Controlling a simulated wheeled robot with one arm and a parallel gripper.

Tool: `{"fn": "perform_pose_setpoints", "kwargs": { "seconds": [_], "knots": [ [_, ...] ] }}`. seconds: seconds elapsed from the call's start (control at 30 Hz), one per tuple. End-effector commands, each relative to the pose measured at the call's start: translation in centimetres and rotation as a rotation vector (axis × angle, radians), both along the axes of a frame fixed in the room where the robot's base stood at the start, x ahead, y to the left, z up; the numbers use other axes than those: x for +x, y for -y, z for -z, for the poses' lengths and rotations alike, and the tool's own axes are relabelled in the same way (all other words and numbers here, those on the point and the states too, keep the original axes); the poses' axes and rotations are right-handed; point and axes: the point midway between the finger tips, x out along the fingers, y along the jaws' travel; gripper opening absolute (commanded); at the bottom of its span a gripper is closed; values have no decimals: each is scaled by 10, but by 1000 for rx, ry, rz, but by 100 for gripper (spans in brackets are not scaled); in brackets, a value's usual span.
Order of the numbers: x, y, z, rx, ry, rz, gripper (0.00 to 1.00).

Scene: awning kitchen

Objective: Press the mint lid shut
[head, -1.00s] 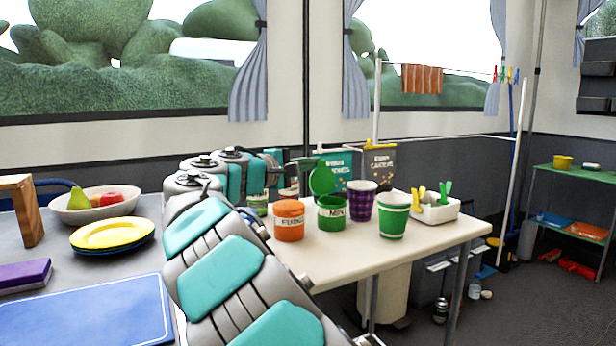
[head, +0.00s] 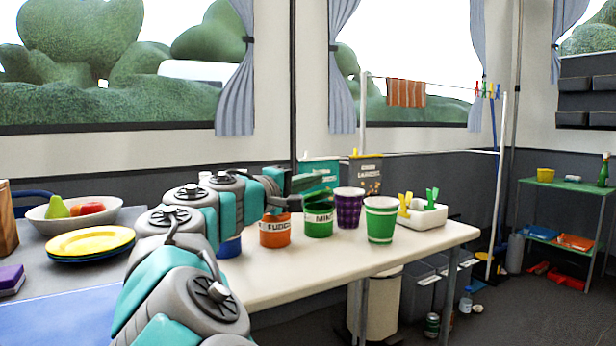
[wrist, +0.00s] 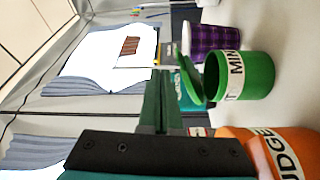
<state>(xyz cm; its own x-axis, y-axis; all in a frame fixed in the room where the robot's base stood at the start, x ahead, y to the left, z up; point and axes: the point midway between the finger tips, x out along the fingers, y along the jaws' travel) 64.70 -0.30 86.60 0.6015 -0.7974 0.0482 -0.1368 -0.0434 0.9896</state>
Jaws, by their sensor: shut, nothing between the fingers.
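The green mint jar (head: 318,225) stands upright on the cream table, between an orange fudge jar (head: 275,232) and a purple checked cup (head: 349,208). Its green hinged lid (wrist: 189,82) is tilted over the mouth, partly lowered, with a gap showing in the wrist view, where the mint jar (wrist: 258,75) appears sideways. My gripper (head: 312,184) is shut and empty, close above the lid in the head view. In the wrist view my gripper (wrist: 160,72) has its fingertips beside the lid's outer side; I cannot tell whether they touch it.
A green striped cup (head: 381,222) and a white tray (head: 422,214) with clips stand to the right. Boxes (head: 320,170) stand behind the jars. A blue jar (head: 230,247) is partly hidden by my arm. The table front (head: 330,262) is clear.

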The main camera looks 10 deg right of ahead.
Motion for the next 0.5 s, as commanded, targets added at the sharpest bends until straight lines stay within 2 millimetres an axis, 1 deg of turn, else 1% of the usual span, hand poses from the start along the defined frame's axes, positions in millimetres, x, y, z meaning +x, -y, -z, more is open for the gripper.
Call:
{"fn": "perform_pose_setpoints", "kwargs": {
  "seconds": [0.2,0.5],
  "knots": [
    [-7,2,4,1,2,1,0],
    [-9,3,7,1,2,0,0]
  ]
}}
